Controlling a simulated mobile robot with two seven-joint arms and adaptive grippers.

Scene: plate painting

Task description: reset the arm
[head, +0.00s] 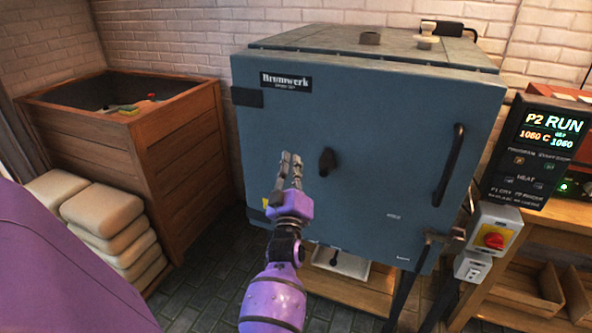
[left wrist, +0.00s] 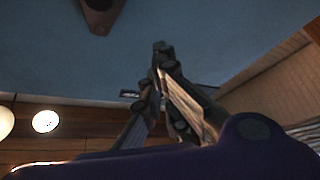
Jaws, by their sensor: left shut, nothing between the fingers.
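My left arm is purple and rises from the bottom middle of the head view. My left gripper (head: 291,160) points up in front of the blue kiln door and is shut with nothing in it. In the left wrist view the gripper's fingers (left wrist: 160,52) meet at their tips against the blue door surface. The blue kiln (head: 375,150) has its door closed, with a dark knob (head: 327,162) just right of the gripper and a long black handle (head: 449,165) at the right. I cannot tell whether the fingers touch the door. My right gripper is not in view.
A wooden crate (head: 185,150) stands at the left, with pale stacked bags (head: 105,222) before it. A control panel (head: 538,148) reads P2 RUN, 1060 C. A box with a red and yellow switch (head: 494,238) sits below it. Dark floor (head: 200,280) lies open between bags and kiln.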

